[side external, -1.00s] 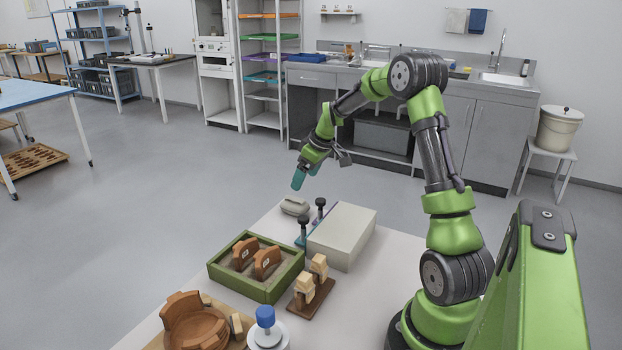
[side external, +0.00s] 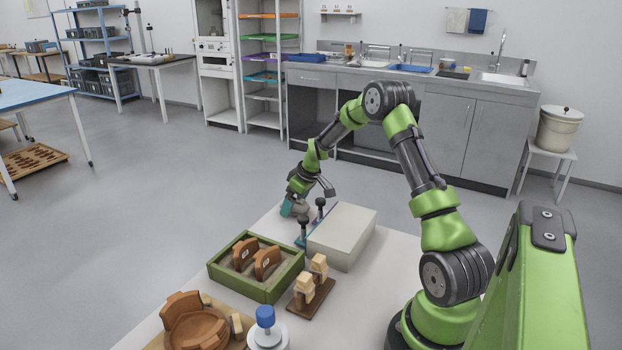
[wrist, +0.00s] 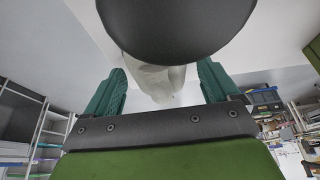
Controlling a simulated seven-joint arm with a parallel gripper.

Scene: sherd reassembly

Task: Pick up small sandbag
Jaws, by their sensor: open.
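The small sandbag, a pale grey-white pouch, shows in the wrist view (wrist: 157,82) between the two teal fingers of my gripper (wrist: 161,68). There is a visible gap on each side of it. Part of the bag is hidden by a dark rounded shape at the top. In the side view, my gripper (side external: 290,207) is open and down at the bag's place on the far end of the table. It hides most of the bag there. I cannot tell whether the fingers touch it.
Two dark-knobbed clamps (side external: 303,227) stand close to the right of my gripper, beside a pale grey box (side external: 342,237). A green tray of sand with sherds (side external: 226,277), a wooden stand with blocks (side external: 312,290) and a brown part-built vessel (side external: 192,322) are nearer.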

